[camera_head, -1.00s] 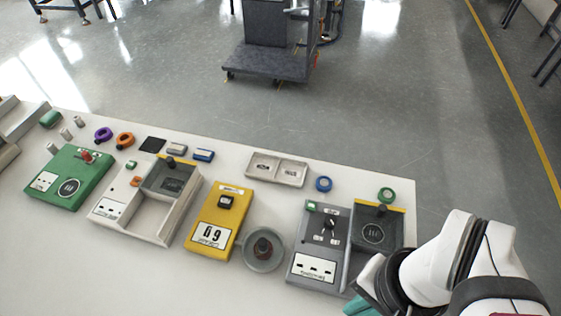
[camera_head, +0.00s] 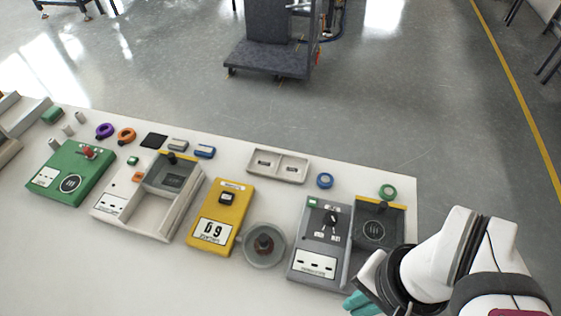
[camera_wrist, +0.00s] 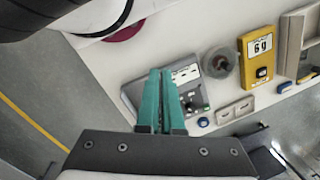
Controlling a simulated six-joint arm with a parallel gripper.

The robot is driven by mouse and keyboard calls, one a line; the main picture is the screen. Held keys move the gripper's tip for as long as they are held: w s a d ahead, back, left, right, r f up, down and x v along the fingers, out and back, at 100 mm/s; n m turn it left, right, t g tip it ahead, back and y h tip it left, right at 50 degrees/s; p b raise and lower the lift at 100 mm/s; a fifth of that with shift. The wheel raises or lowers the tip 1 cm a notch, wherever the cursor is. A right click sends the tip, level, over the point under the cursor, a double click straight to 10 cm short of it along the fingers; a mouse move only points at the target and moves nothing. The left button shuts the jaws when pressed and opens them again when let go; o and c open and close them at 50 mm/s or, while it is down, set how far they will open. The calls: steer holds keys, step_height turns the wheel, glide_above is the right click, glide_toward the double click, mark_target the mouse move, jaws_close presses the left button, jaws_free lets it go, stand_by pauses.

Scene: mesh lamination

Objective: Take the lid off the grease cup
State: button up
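A round grey cup with a dark brown knob-like middle (camera_head: 264,245) stands on the white table between the yellow box and the grey switch box. It looks like the grease cup; I cannot make out a separate lid edge. It also shows in the wrist view (camera_wrist: 220,63), upper right of the fingers. My gripper (camera_wrist: 159,72) has two teal fingers lying close together, with nothing seen between them. In the head view the teal tips (camera_head: 360,301) are at the table's lower right, partly hidden by my wrist, apart from the cup and in front of the grey box.
The yellow box (camera_head: 218,216) stands left of the cup and the grey switch box (camera_head: 319,239) right of it. The table front is bare.

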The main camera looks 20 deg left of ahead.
steer(key=o, duration=0.9)
steer(key=n+h, duration=0.2)
steer(key=n, duration=1.9)
glide_above(263, 237)
step_height(263, 237, down, 2)
steer(key=f, duration=0.1)
step_height(263, 237, down, 14)
steer(key=shift+f, duration=0.25)
